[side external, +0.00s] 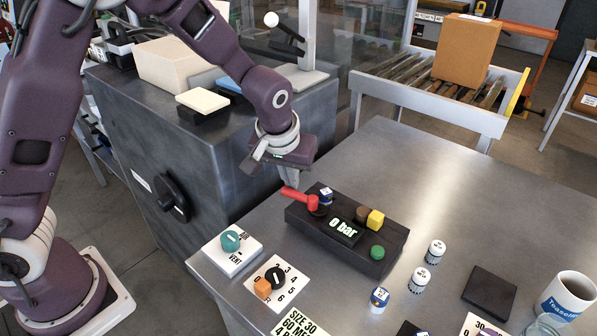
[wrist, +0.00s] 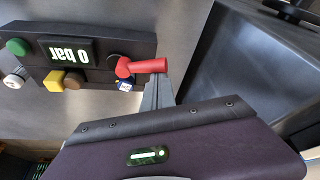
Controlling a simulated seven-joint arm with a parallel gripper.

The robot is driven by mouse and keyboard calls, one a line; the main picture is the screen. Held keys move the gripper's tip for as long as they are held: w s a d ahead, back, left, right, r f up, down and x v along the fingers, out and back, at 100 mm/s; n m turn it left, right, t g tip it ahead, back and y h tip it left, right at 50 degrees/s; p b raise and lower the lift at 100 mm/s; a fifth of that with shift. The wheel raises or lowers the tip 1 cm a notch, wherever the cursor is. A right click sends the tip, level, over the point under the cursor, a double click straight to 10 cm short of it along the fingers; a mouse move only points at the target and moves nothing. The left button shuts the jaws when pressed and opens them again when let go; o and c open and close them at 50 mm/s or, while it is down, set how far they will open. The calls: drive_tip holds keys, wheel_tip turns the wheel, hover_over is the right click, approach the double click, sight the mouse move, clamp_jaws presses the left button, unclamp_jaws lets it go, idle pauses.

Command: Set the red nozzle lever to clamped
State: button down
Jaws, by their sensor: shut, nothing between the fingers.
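The red nozzle lever (side external: 299,197) sits on the left end of a black control box (side external: 378,262). Its handle points to the upper left in the side view, out past the box's end. In the wrist view the red lever (wrist: 146,66) points right, away from the box (wrist: 112,45). My gripper (side external: 291,183) is shut and empty, pointing down just behind the lever handle. In the wrist view my fingers (wrist: 158,88) come up right beside the handle. I cannot tell whether they touch it. No marking for the lever's positions is readable.
The box carries a display (side external: 342,226) reading "0 bar", a yellow block (side external: 375,220), a brown knob and a green button (side external: 377,252). A teal knob (side external: 230,240) and a numbered dial (side external: 275,278) stand in front. Small labelled cylinders (side external: 436,251) stand right; the table behind is clear.

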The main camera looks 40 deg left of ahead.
drive_tip(key=n, duration=0.1)
drive_tip(key=s+n+y, duration=0.1)
drive_tip(key=n, duration=0.1)
drive_tip(key=shift+s+d+n+g, duration=0.3)
drive_tip(key=shift+g, duration=0.1)
drive_tip(key=s+d+n, duration=0.1)
drive_tip(key=n, duration=0.1)
drive_tip(key=s+d+n+g+y, duration=0.1)
drive_tip(key=n, duration=0.2)
drive_tip(key=d+n+g, duration=0.1)
drive_tip(key=n, duration=0.2)
drive_tip(key=shift+s+y, duration=0.3)
drive_tip(key=shift+s, duration=0.1)
drive_tip(key=shift+d, duration=0.15)
drive_tip(key=a, duration=0.4)
drive_tip(key=w+v, duration=0.1)
drive_tip(key=v, duration=0.9)
drive_tip(key=shift+r, duration=0.4)
